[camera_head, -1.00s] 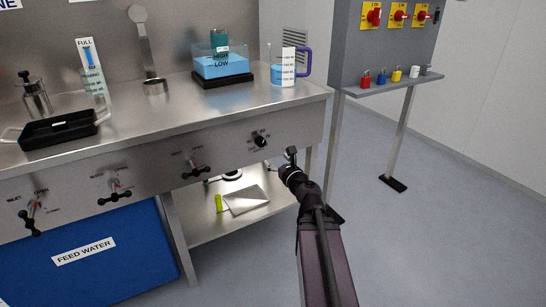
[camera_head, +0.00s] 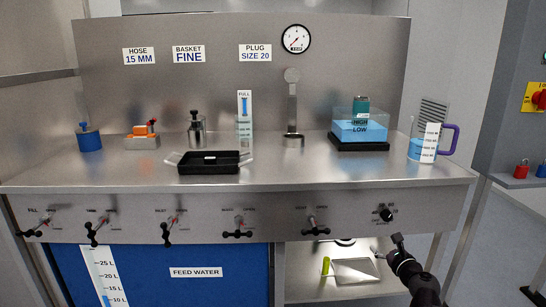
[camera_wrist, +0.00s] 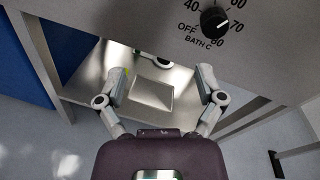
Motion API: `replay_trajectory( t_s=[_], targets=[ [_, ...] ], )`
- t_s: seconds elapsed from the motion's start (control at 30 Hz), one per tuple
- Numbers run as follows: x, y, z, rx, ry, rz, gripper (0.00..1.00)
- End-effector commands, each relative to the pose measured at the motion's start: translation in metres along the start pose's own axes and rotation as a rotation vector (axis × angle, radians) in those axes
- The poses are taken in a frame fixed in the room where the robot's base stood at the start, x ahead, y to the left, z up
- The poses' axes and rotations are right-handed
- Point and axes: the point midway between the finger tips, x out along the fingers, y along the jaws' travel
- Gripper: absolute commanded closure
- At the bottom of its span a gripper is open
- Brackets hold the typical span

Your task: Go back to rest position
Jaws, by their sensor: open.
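My gripper (camera_head: 388,250) is in front of the bench, below its top edge and near the bath knob (camera_head: 386,214). In the wrist view my gripper (camera_wrist: 161,78) has its two fingers spread wide with nothing between them. The knob also shows at the top right of the wrist view (camera_wrist: 214,21), apart from the fingers. Beyond the fingers lies the lower shelf with a square metal plate (camera_wrist: 152,95).
The steel bench (camera_head: 300,165) carries a black tray (camera_head: 208,168), a blue bath (camera_head: 360,128) and a jug (camera_head: 422,148). Several valve handles (camera_head: 316,226) stick out of its front panel. A grey stand with padlocks (camera_head: 521,168) is at the right. Floor shows between them.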

Motion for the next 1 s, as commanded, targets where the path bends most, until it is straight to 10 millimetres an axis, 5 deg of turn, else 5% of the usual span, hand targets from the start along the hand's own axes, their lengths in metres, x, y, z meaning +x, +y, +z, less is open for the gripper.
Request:
replay_trajectory(
  t_s=[0.23, 0.5, 0.8, 1.0],
  targets=[
    [0.012, 0.089, -0.004, -0.485, 0.041, 0.320, 0.13],
    [-0.001, 0.174, -0.028, -1.020, 0.031, 0.718, 0.13],
    [-0.040, 0.234, -0.062, -1.536, -0.049, 1.202, 0.13],
    [-0.067, 0.249, -0.078, -1.772, -0.118, 1.499, 0.13]
  ],
)
